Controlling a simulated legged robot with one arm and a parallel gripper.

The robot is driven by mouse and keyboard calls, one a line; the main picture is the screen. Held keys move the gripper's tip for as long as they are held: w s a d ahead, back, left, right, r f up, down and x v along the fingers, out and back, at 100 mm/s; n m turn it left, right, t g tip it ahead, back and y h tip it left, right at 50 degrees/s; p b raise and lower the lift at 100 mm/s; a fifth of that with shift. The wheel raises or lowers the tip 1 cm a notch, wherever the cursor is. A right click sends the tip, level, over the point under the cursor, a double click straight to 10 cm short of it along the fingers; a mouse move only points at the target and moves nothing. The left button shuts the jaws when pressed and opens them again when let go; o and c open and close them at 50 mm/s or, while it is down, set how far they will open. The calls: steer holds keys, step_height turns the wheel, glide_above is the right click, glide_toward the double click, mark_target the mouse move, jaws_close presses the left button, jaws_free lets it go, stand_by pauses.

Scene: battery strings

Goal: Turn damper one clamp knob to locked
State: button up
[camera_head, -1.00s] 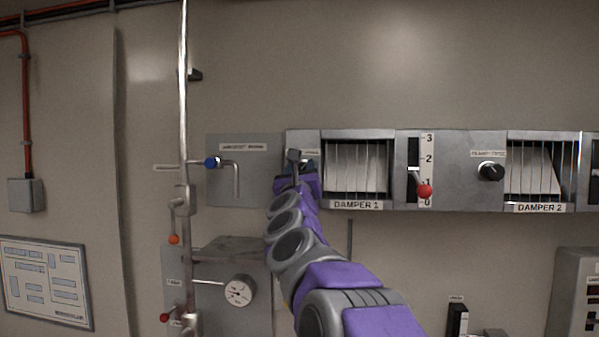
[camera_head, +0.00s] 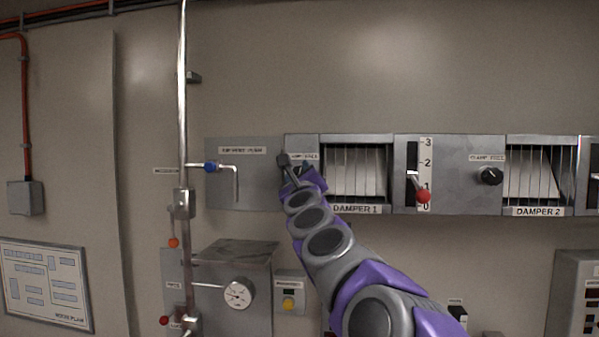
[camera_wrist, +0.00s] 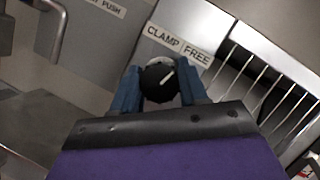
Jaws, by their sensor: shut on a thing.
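The damper one clamp knob (camera_wrist: 159,82) is black and round with a white pointer line, in the middle of the wrist view. The label above it reads CLAMP on the left and FREE on the right. The white line slants up to the right, toward the FREE side. My gripper (camera_wrist: 158,90) has its blue fingers on both sides of the knob and is shut on it. In the head view my gripper (camera_head: 298,168) is at the panel left of the damper 1 grille (camera_head: 355,172), and it hides the knob there.
A lever with a red ball (camera_head: 423,196) stands right of damper 1, beside a 0 to 3 scale. A second black clamp knob (camera_head: 491,176) is by damper 2 (camera_head: 540,172). A pipe with a blue-handled valve (camera_head: 210,167) and a gauge (camera_head: 239,293) are on the left.

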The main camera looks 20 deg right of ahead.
steer(key=n+y+p, duration=0.1)
steer(key=n+p, duration=0.2)
steer(key=shift+n+y, duration=0.4)
steer(key=shift+r+n+g+y+p, duration=0.15)
steer(key=shift+n+g+y+p, duration=0.25)
steer(key=shift+n+p, duration=0.65)
steer(key=n+g+p, duration=0.1)
steer(key=n+p, duration=0.3)
steer(key=p, duration=0.1)
steer(key=shift+y, duration=0.4)
steer(key=n+p, duration=0.1)
steer(key=p, duration=0.1)
steer(key=n+g+p, duration=0.1)
steer(key=n+p, duration=0.1)
steer(key=p, duration=0.1)
steer(key=shift+f+n+g+y, duration=0.25)
steer(key=shift+f+g+y, duration=0.05)
steer(key=shift+f+y, duration=0.1)
steer(key=shift+a, duration=0.1)
steer(key=shift+f+n+p, duration=0.15)
steer(key=shift+n+p, duration=0.15)
steer(key=shift+n, duration=0.1)
